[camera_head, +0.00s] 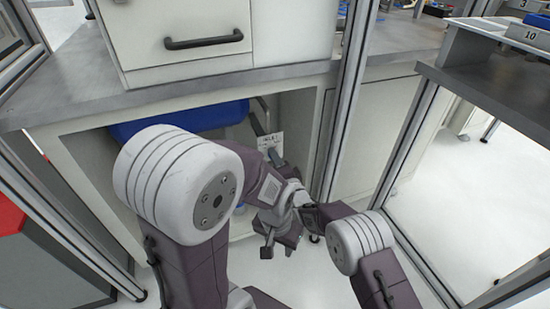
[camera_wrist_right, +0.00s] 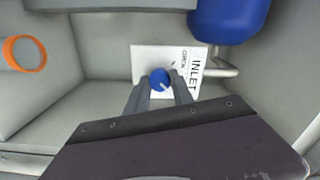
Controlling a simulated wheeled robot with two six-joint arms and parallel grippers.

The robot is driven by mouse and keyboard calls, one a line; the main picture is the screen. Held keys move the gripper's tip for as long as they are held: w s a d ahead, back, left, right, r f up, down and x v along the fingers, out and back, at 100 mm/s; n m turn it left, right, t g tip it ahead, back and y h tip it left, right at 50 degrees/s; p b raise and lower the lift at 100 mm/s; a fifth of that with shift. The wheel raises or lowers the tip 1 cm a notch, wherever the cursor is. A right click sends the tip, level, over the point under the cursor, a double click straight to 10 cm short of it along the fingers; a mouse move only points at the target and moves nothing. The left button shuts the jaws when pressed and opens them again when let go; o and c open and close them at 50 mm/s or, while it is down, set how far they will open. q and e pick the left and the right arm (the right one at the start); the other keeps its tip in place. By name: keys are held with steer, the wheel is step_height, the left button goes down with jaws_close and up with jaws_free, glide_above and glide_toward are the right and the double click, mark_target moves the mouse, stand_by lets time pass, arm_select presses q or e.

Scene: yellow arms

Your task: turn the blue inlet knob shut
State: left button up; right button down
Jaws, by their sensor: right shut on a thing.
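The blue inlet knob (camera_wrist_right: 160,78) sits in front of a white card marked INLET (camera_wrist_right: 196,72) inside the cabinet. The card also shows in the head view (camera_head: 270,142). My right gripper (camera_wrist_right: 161,84) is shut on the knob, with one finger at each side of it. In the head view my right gripper (camera_head: 276,157) reaches up into the cabinet opening, and the knob is hidden there. My left gripper (camera_head: 278,249) hangs lower, in front of the opening. Its fingers are apart and nothing shows between them.
A blue tank (camera_wrist_right: 230,18) hangs beside the card, with a metal pipe (camera_wrist_right: 222,68) below it. An orange ring (camera_wrist_right: 24,53) is on the left. The worktop (camera_head: 70,105) overhangs the opening. A metal frame post (camera_head: 345,110) stands close on the right.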

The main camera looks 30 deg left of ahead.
stand_by(0.4)
steer(key=c, duration=1.1)
jaws_free()
steer(key=b+v, duration=0.9)
steer(key=b, duration=0.4)
